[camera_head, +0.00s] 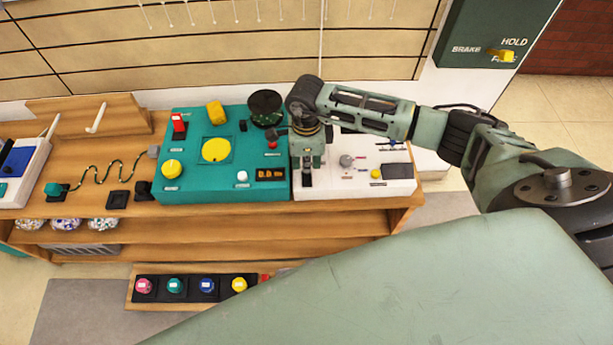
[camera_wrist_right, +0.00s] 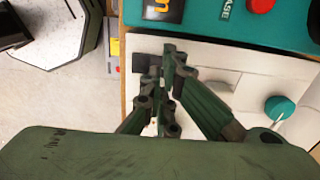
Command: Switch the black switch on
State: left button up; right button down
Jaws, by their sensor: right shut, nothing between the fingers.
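My right gripper (camera_head: 307,182) is shut and empty, pointing down over the left part of the white panel (camera_head: 325,188). In the right wrist view its closed fingers (camera_wrist_right: 172,52) are over the white panel (camera_wrist_right: 225,55), near its edge. I cannot tell whether they touch it. A small black part (camera_head: 243,126) stands on the teal console (camera_head: 225,185), left of my gripper. I cannot tell whether this is the black switch. My gripper hides part of the white panel, so a switch there may be covered. My left gripper is not in view.
The teal console carries a yellow disc (camera_head: 216,150), a red switch (camera_head: 179,122) and a display (camera_head: 270,174). A grey knob (camera_head: 346,161) and a yellow button (camera_head: 376,174) are on the white panel. A curved wire (camera_head: 110,170) is left on the wooden bench (camera_head: 230,226). Coloured buttons sit below.

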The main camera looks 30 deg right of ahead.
aim_at(306, 174)
jog(key=shift+f+b, duration=1.05)
jog(key=shift+f, duration=0.15)
dwell(0.4)
jog(key=shift+r, duration=0.1)
jog(key=shift+r+p, duration=2.3)
jog(key=shift+r, duration=1.15)
jog(key=shift+a, duration=0.1)
